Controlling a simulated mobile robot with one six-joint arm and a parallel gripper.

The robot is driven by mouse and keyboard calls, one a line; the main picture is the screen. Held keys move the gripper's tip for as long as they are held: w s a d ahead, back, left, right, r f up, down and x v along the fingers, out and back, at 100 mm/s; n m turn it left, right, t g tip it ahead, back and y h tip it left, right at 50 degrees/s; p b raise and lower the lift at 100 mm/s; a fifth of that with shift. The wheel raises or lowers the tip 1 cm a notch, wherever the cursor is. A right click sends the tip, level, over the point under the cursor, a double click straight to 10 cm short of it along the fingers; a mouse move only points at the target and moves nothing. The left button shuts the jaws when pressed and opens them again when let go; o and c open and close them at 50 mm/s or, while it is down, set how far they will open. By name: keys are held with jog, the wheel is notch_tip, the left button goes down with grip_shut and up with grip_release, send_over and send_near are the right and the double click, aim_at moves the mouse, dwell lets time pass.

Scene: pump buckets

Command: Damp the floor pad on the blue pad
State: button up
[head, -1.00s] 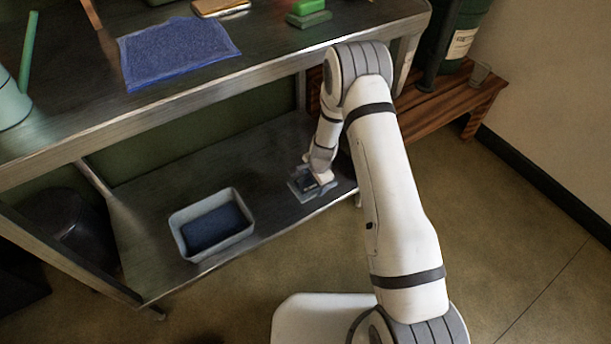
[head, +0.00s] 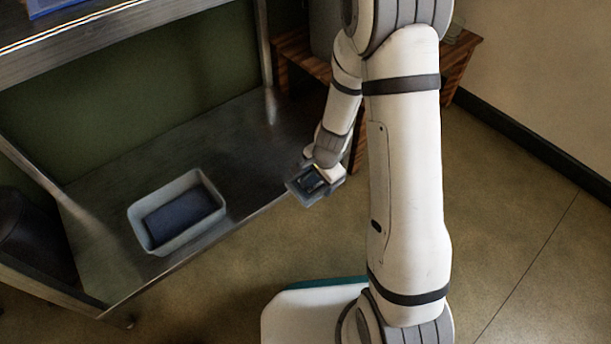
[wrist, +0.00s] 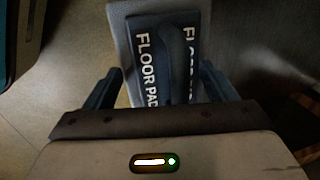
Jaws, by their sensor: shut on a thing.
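My gripper (head: 318,176) is shut on the floor pad (head: 300,190) and holds it just off the front right edge of the lower shelf. In the wrist view the floor pad (wrist: 147,72) shows a dark blue block lettered "FLOOR PAD" with a raised grip, on a light grey base; the gripper's fingers are on either side of the block. A dark blue pad (head: 180,218) lies flat inside a pale grey tray (head: 137,222) on the lower shelf, left of my gripper. A brighter blue mat (head: 45,8) on the upper surface is mostly out of frame. The floor pad's underside is hidden.
The metal lower shelf (head: 245,150) is bare between tray and gripper. The upper surface's front edge (head: 130,50) overhangs it at left. A leg (head: 264,45) stands behind my gripper, and a wooden bench (head: 455,65) stands at right. Floor is open in front.

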jog(key=s+d+b, duration=0.1)
jog(key=s+d, duration=0.3)
jog(key=s, duration=0.2)
jog(key=shift+s+d, duration=0.25)
jog(key=shift+s, duration=0.05)
jog(key=shift+w, duration=0.1)
jog(key=w+r+n, duration=0.1)
jog(key=w+r, duration=0.1)
jog(key=w+a+r+n, duration=0.1)
jog(key=w+n, duration=0.1)
jog(key=w, duration=0.1)
jog(key=w+r+n+p, duration=0.1)
jog(key=w+r+n, duration=0.1)
jog(key=shift+w+a+r+g+y, duration=0.15)
jog(key=shift+w+r+g+y, duration=0.15)
jog(key=shift+r, duration=0.05)
jog(key=w+d+r+n+g+p, duration=0.1)
jog(key=w+d+r+n, duration=0.2)
jog(key=w+r+n, duration=0.3)
jog(key=s+r+p, duration=0.3)
jog(key=r+p, duration=2.5)
jog(key=p, duration=1)
jog(key=shift+s+r, duration=0.15)
jog(key=shift+s, duration=0.05)
